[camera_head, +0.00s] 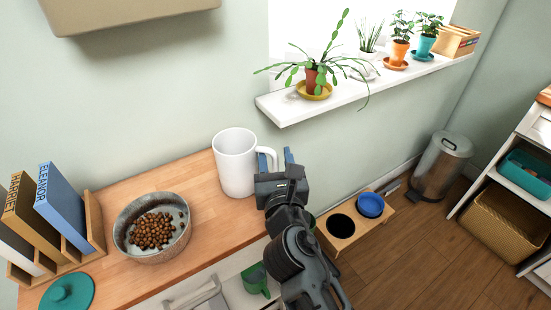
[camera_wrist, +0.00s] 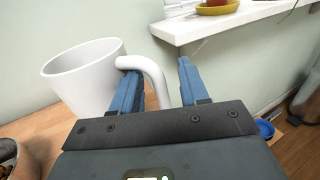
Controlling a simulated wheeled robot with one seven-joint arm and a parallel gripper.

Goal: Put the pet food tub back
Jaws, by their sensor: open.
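A tall white tub (camera_head: 235,165) with a loop handle, shaped like a large mug, stands upright on the wooden counter against the wall. I take it for the pet food tub. It also shows at left in the wrist view (camera_wrist: 84,82). My gripper (camera_head: 277,157) is open at the tub's handle side. In the wrist view, the outer bar of the handle (camera_wrist: 156,78) shows between the two blue fingers (camera_wrist: 158,70), with the left finger overlapping the handle's loop. The fingers are not closed on it. The bottom of the tub's inside is hidden.
A bowl of brown kibble (camera_head: 152,228) stands left of the tub, with a book rack (camera_head: 94,222) and a teal lid (camera_head: 68,291) beyond. A windowsill (camera_head: 290,110) with plants juts out above right. A wooden stand with a blue bowl (camera_head: 370,204) is on the floor.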

